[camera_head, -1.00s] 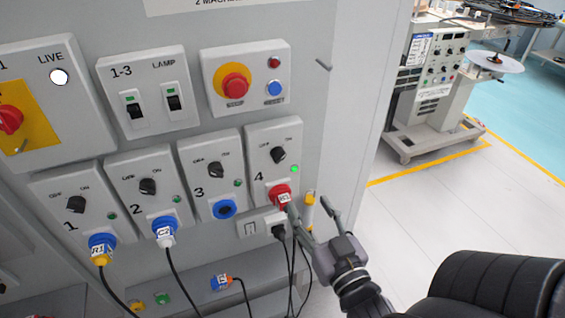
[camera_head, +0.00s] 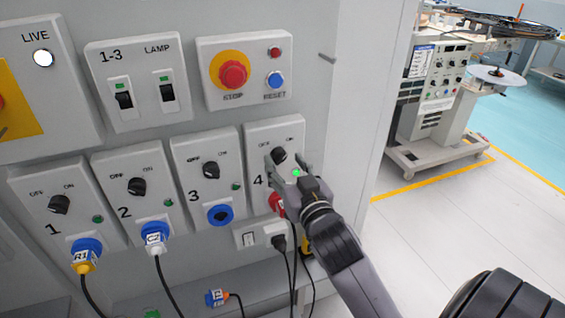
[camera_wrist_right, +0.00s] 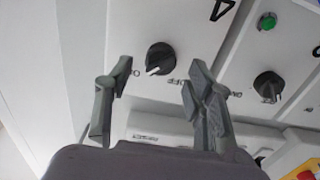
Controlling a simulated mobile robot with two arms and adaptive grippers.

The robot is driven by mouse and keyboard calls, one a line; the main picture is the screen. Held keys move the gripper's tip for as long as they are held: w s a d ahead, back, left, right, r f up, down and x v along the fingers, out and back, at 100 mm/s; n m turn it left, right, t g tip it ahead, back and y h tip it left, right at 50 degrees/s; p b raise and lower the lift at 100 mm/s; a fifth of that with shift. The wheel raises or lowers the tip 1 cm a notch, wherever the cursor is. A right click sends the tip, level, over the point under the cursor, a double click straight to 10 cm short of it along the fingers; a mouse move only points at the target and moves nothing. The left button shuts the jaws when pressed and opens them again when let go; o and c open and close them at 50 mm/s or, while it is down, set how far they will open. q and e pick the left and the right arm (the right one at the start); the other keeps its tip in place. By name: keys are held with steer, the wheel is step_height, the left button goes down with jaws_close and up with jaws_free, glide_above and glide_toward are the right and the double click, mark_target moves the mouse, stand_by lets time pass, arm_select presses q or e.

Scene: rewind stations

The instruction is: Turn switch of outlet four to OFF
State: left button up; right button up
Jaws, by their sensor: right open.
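Outlet four (camera_head: 262,137) is the rightmost panel of the lower row. Its black rotary switch (camera_head: 279,155) shows in the head view, with OFF and ON marks above it and a lit green lamp (camera_head: 296,173) below. My right gripper (camera_head: 288,161) is open in front of this panel, its fingers spread around the switch. In the right wrist view the switch (camera_wrist_right: 160,57) lies between the open fingertips (camera_wrist_right: 158,67), with gaps on both sides; its white pointer leans toward the ON side. A red plug (camera_head: 276,203) below is partly hidden by my gripper. My left gripper is not in view.
Outlet three's switch (camera_head: 210,169) is beside it; the switch also shows in the wrist view (camera_wrist_right: 268,86). Above are the red stop button (camera_head: 233,74) and blue reset button (camera_head: 275,80). Black cables (camera_head: 295,265) hang close to my right wrist. Free floor lies to the right.

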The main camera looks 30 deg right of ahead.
mark_target(280, 156)
steer(key=shift+x, duration=1.15)
steer(key=shift+c, duration=0.5)
steer(key=c, duration=1.1)
